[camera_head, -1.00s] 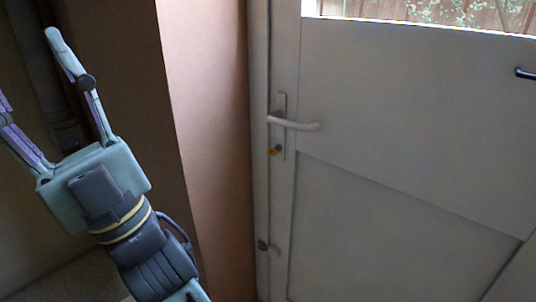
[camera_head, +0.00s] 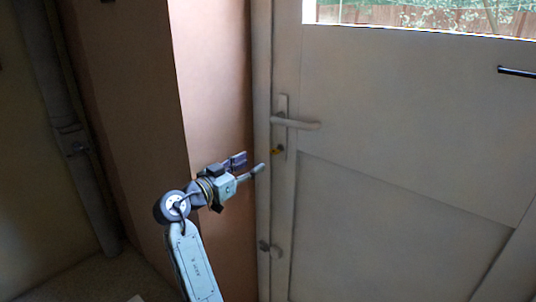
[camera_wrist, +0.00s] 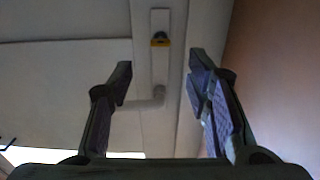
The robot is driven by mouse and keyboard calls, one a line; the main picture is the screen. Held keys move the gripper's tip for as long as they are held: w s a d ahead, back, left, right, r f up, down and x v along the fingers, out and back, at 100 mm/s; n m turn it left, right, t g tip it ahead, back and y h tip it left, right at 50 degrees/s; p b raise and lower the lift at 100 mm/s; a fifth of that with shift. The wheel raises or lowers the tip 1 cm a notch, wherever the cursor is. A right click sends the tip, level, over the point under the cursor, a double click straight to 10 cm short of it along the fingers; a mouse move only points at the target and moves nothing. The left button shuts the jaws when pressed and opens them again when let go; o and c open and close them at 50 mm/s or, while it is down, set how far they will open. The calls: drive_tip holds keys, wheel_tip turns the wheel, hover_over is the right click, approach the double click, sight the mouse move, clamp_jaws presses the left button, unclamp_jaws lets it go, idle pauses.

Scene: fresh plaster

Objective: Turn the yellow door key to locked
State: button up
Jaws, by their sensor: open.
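The small yellow key (camera_head: 276,151) sits in the lock of the white door, just below the lever handle (camera_head: 296,123) on its long plate. In the wrist view the key (camera_wrist: 160,40) shows at the top, between and beyond my fingertips, with the handle (camera_wrist: 148,102) below it, so the picture there is upside down. My gripper (camera_head: 252,164) is in front of the door edge, a little left of and below the key in the head view. It also shows in the wrist view (camera_wrist: 160,65), with its two fingers wide apart and nothing between them. The fingers are apart from the key.
The white door (camera_head: 400,110) fills the right side, with a window at the top and a black bar (camera_head: 517,71) at the upper right. A smaller knob (camera_head: 264,246) is low on the door. A pinkish wall (camera_head: 213,80) stands left of the frame.

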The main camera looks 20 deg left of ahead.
sight(271, 152)
drive_tip(key=p+x, duration=0.2)
drive_tip(key=x, duration=0.7)
drive_tip(key=shift+r+p, duration=0.1)
drive_tip(key=shift+p, duration=0.3)
drive_tip(key=shift+w+d, duration=0.25)
drive_tip(key=shift+w, duration=0.35)
drive_tip(key=shift+c, duration=0.2)
clamp_jaws()
